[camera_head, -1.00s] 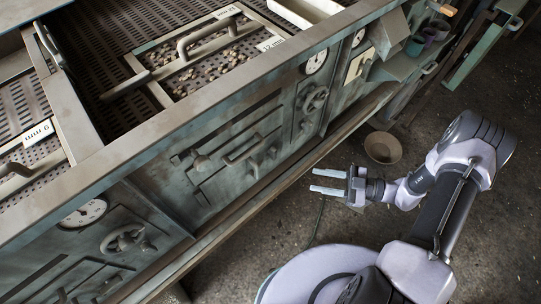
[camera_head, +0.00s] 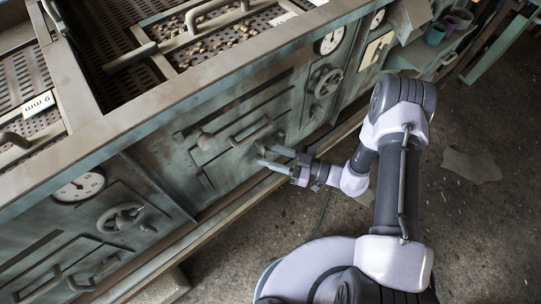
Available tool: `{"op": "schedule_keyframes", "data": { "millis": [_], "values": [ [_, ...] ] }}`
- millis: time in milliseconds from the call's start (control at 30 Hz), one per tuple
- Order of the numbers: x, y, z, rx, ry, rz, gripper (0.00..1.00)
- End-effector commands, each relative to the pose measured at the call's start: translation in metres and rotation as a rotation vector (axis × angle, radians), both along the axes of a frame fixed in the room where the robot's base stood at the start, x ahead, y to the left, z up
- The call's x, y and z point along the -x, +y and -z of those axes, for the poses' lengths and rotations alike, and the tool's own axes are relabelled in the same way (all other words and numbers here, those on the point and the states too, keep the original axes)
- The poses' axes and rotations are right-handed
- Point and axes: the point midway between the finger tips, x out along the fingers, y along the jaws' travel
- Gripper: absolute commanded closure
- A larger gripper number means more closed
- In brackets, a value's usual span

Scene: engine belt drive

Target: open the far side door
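The far side door (camera_head: 225,155) is a grey-green metal panel in the middle of the machine's side, and it looks closed. It carries a curved bar handle (camera_head: 248,131) and a round-ended latch lever (camera_head: 206,141) left of it. I cannot tell whether the fingertips touch the door. A similar near side door (camera_head: 62,270) is at lower left.
A ledge (camera_head: 215,222) runs along the machine's foot under the doors. Handwheels (camera_head: 327,82) and dials (camera_head: 331,42) sit beside the doors. Trays with handles (camera_head: 215,30) lie on top. Dark floor at right is open, with a flat brownish patch (camera_head: 472,166).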

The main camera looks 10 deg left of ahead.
Motion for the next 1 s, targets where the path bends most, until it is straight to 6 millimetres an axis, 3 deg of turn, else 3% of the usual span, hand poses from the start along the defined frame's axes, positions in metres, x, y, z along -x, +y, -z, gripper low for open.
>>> {"op": "schedule_keyframes", "data": {
  "millis": [200,400,1000],
  "values": [
    [-0.0001,0.0001,-0.0004,0.0,0.0,0.0,0.66],
    [-0.0001,-0.0001,-0.0003,0.0,0.0,0.0,1.0],
    [-0.0001,-0.0003,-0.0002,0.0,-0.001,0.0,1.0]
  ]
}}
